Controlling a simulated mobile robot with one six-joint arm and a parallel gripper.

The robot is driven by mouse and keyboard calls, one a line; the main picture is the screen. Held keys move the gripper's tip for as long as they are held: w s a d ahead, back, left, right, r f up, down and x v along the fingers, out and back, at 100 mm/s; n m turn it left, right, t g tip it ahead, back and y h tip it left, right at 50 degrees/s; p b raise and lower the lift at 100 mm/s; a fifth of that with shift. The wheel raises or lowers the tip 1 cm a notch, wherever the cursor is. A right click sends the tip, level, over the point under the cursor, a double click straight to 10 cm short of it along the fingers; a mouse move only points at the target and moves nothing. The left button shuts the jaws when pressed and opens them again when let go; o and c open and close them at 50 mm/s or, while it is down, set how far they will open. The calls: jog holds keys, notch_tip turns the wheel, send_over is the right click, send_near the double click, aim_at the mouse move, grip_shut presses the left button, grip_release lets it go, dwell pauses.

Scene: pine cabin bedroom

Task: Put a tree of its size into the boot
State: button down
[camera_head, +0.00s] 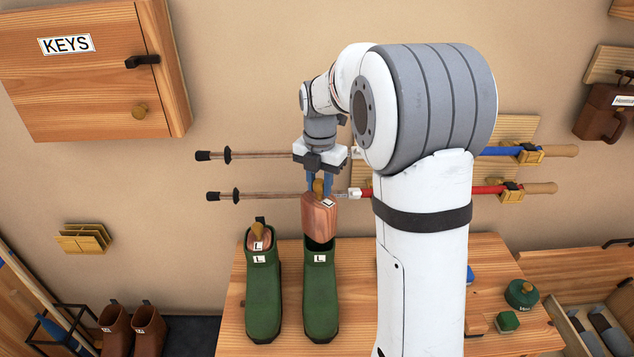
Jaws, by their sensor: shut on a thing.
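A pair of green boots stands upright on the wooden bench (233,318), each with a white tag reading L. The left green boot (263,298) has a wooden shoe tree (258,236) in its opening, also tagged L. The right green boot (320,300) shows a dark opening. My gripper (319,186) is shut on the knob of a reddish wooden shoe tree (319,217) with a white tag. This tree hangs upright over the back of the right boot's opening. Its lower end meets the opening in the picture; I cannot tell whether it is inside.
My arm hides part of the bench. A green round tin (521,293) and a small green block (507,321) lie at right. Brown boots (149,327) stand at lower left. A KEYS cabinet (85,85) hangs upper left.

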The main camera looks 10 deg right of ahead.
jog(key=shift+f+b, duration=0.45)
jog(key=shift+f, duration=0.25)
jog(key=c, duration=1.1)
grip_release()
